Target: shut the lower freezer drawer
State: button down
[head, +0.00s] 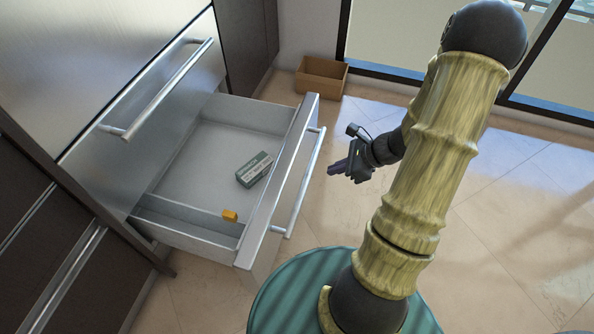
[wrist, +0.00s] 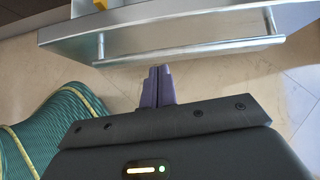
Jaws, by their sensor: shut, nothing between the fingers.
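The lower freezer drawer (head: 278,190) stands pulled out from the steel cabinet, with its inside in view. Its front carries a long bar handle (head: 306,184). A green and white box (head: 254,169) and a small orange block (head: 230,215) lie in the drawer. My gripper (head: 336,167) is shut and empty, in front of the drawer front, to the right of the handle and apart from it. In the wrist view my gripper (wrist: 158,72) points at the drawer front (wrist: 180,38), with its fingertips just short of the bar handle (wrist: 190,50).
The upper drawer (head: 105,65), with its own bar handle (head: 165,88), is closed above. An open brown box (head: 321,77) stands on the floor by the far wall. Dark cabinets flank the freezer.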

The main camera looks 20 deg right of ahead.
jog(key=shift+w+d+m+t, duration=0.2)
jog(key=shift+m+t, duration=0.1)
jog(key=shift+m, duration=0.2)
jog(key=shift+f, duration=0.1)
jog(key=b, duration=0.8)
send_near(289, 176)
jog(key=x, duration=0.5)
jog(key=shift+s+d+f, duration=0.25)
jog(key=shift+f, duration=0.05)
jog(key=shift+w+a+r, duration=0.2)
jog(key=shift+w+a, duration=0.05)
jog(key=shift+a, duration=0.3)
